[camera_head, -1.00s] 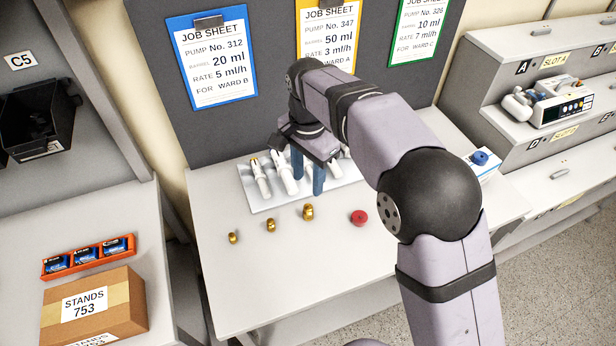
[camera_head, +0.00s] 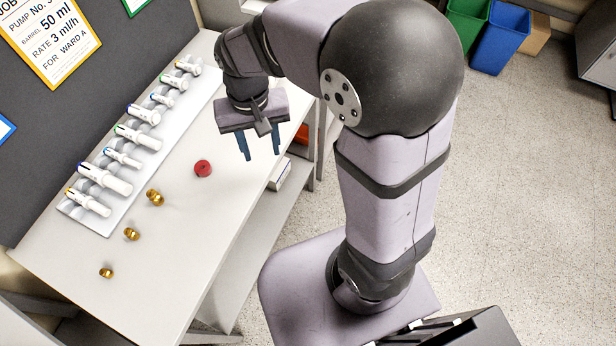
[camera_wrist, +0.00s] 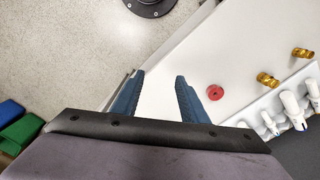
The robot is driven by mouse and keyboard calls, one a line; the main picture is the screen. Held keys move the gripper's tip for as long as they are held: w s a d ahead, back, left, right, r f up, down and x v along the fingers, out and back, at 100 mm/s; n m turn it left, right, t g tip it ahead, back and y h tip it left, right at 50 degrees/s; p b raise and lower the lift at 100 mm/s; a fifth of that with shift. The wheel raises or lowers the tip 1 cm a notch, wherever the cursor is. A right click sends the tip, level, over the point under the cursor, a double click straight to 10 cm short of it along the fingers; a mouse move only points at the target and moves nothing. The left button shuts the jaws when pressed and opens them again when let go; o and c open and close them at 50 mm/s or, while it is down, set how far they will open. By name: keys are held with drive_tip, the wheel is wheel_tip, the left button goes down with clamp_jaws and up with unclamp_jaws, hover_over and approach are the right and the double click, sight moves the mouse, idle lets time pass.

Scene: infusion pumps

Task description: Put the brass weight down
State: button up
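Three brass weights of graded size stand in a row on the white table (camera_head: 185,262): the largest brass weight (camera_head: 155,198), the middle brass weight (camera_head: 132,234) and the smallest brass weight (camera_head: 106,273). Two of them also show in the wrist view, the larger (camera_wrist: 267,79) and another (camera_wrist: 302,52). My gripper (camera_head: 262,155) hangs above the table near its edge, away from the weights. Its two blue fingers are apart with nothing between them, as the wrist view shows (camera_wrist: 160,76).
A red round object (camera_head: 203,168) lies on the table between my gripper and the weights. A white rack (camera_head: 105,222) with several syringes runs along the back. A white box (camera_head: 280,174) is partly seen beyond the table edge. Blue (camera_head: 500,42) and green (camera_head: 466,25) bins stand on the floor.

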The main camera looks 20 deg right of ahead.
drive_tip(key=s+d+f+n, duration=0.1)
drive_tip(key=s+d+f, duration=0.2)
drive_tip(key=s+d, duration=0.5)
drive_tip(key=shift+s+d+f+n, duration=0.25)
drive_tip(key=shift+s+f+n, duration=0.1)
drive_tip(key=shift+s, duration=0.6)
